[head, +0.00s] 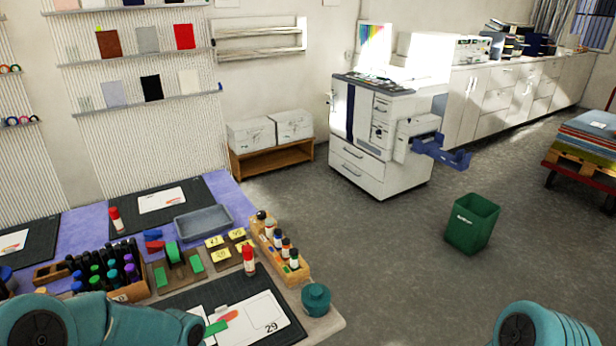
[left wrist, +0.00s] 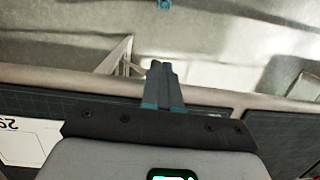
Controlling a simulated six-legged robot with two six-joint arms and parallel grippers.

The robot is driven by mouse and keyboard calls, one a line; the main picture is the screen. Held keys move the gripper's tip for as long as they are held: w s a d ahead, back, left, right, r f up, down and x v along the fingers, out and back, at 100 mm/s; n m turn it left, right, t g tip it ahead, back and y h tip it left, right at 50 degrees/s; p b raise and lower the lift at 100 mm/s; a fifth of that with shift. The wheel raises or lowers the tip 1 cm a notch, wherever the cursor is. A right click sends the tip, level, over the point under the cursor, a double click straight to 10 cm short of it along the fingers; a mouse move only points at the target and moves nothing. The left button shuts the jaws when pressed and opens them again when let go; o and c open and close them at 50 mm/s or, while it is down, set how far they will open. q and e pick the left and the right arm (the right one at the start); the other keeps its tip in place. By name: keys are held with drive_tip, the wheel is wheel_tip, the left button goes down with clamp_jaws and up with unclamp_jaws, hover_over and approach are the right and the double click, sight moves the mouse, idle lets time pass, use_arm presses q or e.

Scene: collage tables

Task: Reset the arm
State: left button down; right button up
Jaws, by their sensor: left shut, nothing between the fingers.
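My left gripper (left wrist: 162,85) shows in the left wrist view with its two grey fingers together and nothing between them. It is in front of the collage table's edge (left wrist: 215,97) in that picture. Its height above the table cannot be told. In the head view, my teal arm links show at the bottom left and bottom right. Neither gripper's fingertips can be made out there. My right gripper is out of view.
The collage table holds a dark mat (head: 285,334) with a sheet marked 29 (head: 262,316), glue sticks, marker racks and a grey tray (head: 203,221). A teal round item (head: 315,298) sits by the corner. A green bin (head: 472,223) stands on open floor before a white printer (head: 375,135).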

use_arm(q)
drive_tip(key=s+d+f+m+t+h, duration=0.2)
drive_tip(key=s+d+f+m+h, duration=0.1)
drive_tip(key=s+d+f, duration=0.6)
wheel_tip(320, 180, down, 2)
drive_tip(key=s+m, duration=0.1)
drive_tip(key=s, duration=0.1)
drive_tip(key=shift+s+d+t+h, duration=0.3)
drive_tip(key=shift+s+t, duration=0.1)
